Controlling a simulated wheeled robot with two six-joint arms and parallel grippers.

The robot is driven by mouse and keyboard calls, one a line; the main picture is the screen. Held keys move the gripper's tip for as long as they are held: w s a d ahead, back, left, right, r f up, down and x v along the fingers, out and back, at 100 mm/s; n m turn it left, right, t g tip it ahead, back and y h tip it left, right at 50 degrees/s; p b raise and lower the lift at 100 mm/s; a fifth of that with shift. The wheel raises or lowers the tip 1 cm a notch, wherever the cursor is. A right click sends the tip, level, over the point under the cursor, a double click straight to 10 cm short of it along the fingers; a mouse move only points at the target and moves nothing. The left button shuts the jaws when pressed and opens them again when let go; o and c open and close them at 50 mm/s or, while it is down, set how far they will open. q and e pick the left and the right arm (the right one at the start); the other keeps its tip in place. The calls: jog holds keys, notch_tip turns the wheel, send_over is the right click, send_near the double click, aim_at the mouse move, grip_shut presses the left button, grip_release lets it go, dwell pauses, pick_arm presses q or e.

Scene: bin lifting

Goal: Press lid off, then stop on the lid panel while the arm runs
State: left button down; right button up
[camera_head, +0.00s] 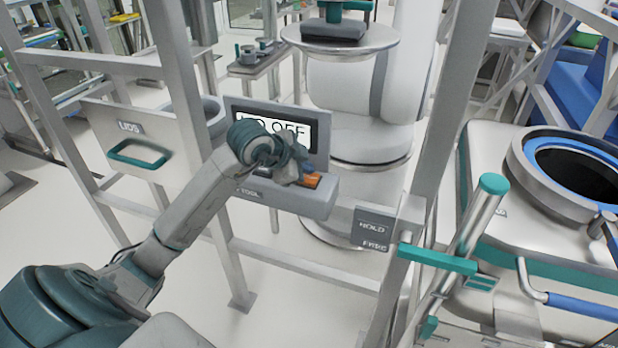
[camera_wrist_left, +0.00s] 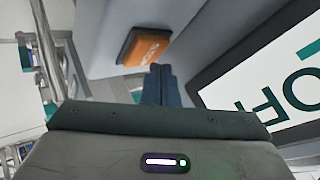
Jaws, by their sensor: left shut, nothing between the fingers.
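The lid panel (camera_head: 318,193) is a grey box on the frame with a screen (camera_head: 322,132) behind it. The screen reads "OFF" at its end, the start being covered by my arm; it also shows upside down in the left wrist view (camera_wrist_left: 262,100). An orange button (camera_head: 313,180) sits on the panel's sloped face, partly hidden by my gripper, and shows whole in the left wrist view (camera_wrist_left: 143,48). My left gripper (camera_head: 296,170) is shut and empty over the panel. Its fingertips (camera_wrist_left: 160,70) show close beside the button; I cannot tell whether they touch. My right gripper is out of view.
A white "LIDS" plate with a green handle (camera_head: 138,154) is at left. Frame posts (camera_head: 455,110) stand around the panel. A round-mouthed bin (camera_head: 575,170) stands at far right.

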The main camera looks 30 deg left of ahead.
pick_arm(q)
jog(key=shift+f, duration=0.45)
dwell(0.4)
jog(key=shift+f+b, duration=0.3)
jog(key=shift+b, duration=0.15)
jog(key=shift+r, duration=0.1)
jog(key=shift+r+p, duration=0.75)
jog(key=shift+r, duration=0.1)
jog(key=shift+r, duration=0.1)
